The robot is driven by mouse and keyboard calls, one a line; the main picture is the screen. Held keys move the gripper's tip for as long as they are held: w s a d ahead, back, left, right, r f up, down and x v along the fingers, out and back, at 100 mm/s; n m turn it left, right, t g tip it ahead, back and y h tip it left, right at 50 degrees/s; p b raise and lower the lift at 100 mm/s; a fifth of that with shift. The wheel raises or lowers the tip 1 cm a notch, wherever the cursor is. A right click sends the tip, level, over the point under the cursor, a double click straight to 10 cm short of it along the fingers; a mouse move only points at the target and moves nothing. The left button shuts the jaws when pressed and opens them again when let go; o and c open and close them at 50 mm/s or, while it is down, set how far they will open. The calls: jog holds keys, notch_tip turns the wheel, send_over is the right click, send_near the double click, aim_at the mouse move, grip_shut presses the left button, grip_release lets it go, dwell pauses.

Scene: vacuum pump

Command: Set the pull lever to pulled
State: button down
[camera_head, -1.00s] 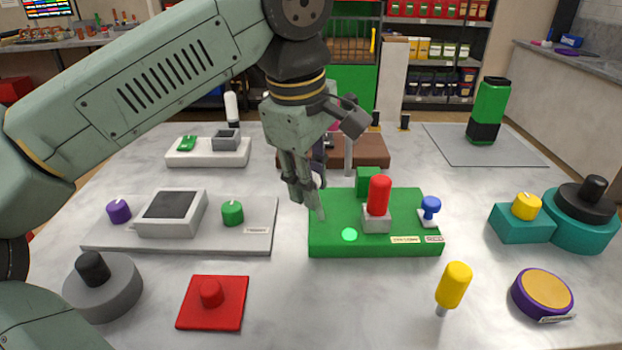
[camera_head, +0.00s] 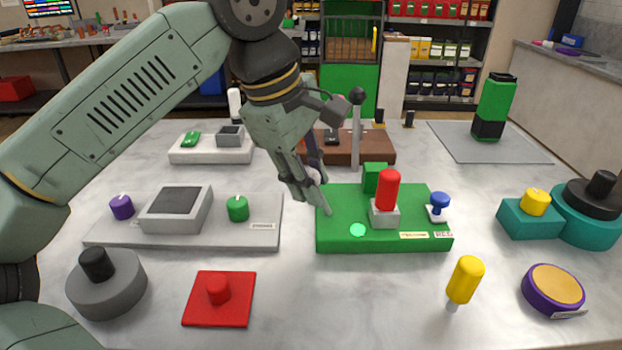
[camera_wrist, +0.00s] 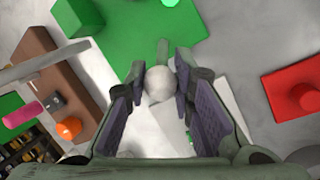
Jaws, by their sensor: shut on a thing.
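The pull lever is a thin grey-green rod (camera_head: 324,206) at the left edge of the green vacuum pump base (camera_head: 335,238). It leans up and left, and its pale ball knob (camera_wrist: 160,84) sits between my fingers. My gripper (camera_head: 311,182) is shut on this knob, reaching down from the upper left. In the wrist view, the two finger pads of my gripper (camera_wrist: 161,88) flank the knob, and the rod (camera_wrist: 162,52) runs from it towards the green base (camera_wrist: 135,28). The fingers partly hide the knob in the head view.
On the green base stand a red handle (camera_head: 387,190) and a blue knob (camera_head: 439,201). A grey panel (camera_head: 262,232) lies to the left.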

jog(key=shift+a+h, duration=0.15)
jog(key=shift+h, duration=0.15)
jog(key=shift+f, duration=0.1)
jog(key=c, duration=1.3)
grip_release()
jog(key=shift+c, duration=0.2)
jog(key=v, duration=1.2)
